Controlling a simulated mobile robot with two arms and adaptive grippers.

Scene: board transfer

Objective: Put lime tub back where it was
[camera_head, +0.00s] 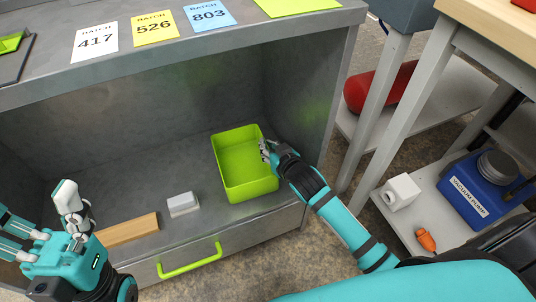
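The lime tub (244,180) stands upright and empty on the floor of the open grey cabinet compartment, towards its right side. My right gripper (266,151) is at the tub's right rim, with its fingertips over the edge. The far side of the fingers is hidden, so I cannot tell whether they are closed on the wall. My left gripper (38,217) is at the lower left, in front of the compartment. Its fingers are spread apart with nothing between them.
A white-grey block (183,204) and a wooden block (131,230) lie left of the tub. Below is a drawer with a lime handle (190,262). Batch cards (156,28) lie on the top. At right, a shelf holds a blue vacuum pump can (478,187).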

